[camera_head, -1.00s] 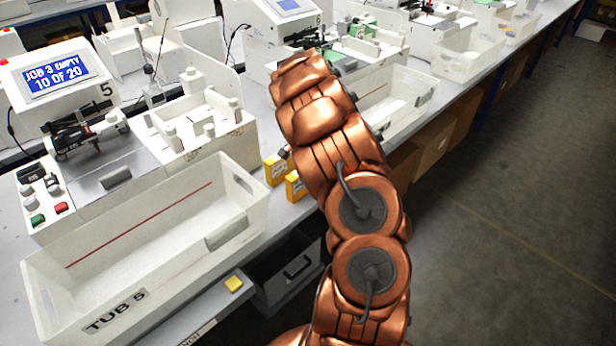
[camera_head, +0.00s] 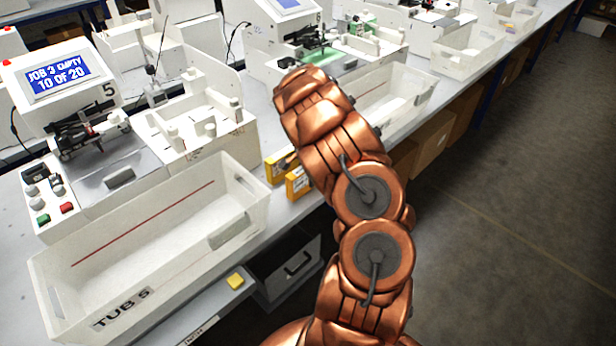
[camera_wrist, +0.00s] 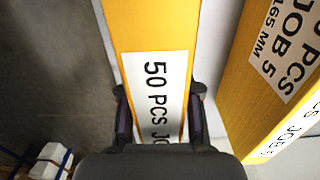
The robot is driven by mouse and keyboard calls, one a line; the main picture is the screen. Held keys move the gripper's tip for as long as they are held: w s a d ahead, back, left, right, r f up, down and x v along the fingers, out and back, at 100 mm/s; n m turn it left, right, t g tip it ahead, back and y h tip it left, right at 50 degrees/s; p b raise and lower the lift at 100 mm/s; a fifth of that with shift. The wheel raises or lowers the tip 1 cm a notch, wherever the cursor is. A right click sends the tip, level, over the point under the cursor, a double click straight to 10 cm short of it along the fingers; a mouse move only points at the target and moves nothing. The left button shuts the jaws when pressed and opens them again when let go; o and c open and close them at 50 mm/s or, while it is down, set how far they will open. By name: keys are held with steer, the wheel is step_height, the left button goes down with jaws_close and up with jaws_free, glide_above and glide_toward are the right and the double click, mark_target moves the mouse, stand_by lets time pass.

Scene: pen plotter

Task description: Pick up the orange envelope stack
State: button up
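Two orange envelope stacks show in the head view, one at the back (camera_head: 278,166) and one in front (camera_head: 297,183), on the bench edge beside my arm. In the wrist view, an orange stack (camera_wrist: 150,25) with a white label reading "50 PCS" lies between the fingers of my gripper (camera_wrist: 160,112). The fingers are spread, one along each side of it, close to its sides; firm contact is not clear. A second orange stack (camera_wrist: 245,95), labelled "JOB 5", stands to the right. My gripper is hidden behind my arm in the head view.
A white bin marked TUB 5 (camera_head: 125,322) stands at the bench front, left of the stacks. A machine with a screen (camera_head: 58,77) reading "JOB 3 EMPTY 10 OF 20" stands behind it. The floor at right (camera_head: 510,220) is clear.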

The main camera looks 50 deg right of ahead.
jaws_close()
steer(key=shift+r, duration=0.15)
steer(key=shift+r+b, duration=1.1)
steer(key=shift+r, duration=0.3)
steer(key=shift+s+a+r, duration=0.1)
steer(key=shift+s+r, duration=0.1)
steer(key=s+a+b, duration=0.2)
steer(key=s+a, duration=0.1)
steer(key=s, duration=0.4)
steer(key=s+a+r+b, duration=0.1)
steer(key=s+a+b, duration=0.1)
steer(key=s, duration=0.5)
steer(key=shift+a+r+b, duration=0.25)
steer(key=shift+a+b, duration=0.1)
steer(key=shift+a, duration=0.3)
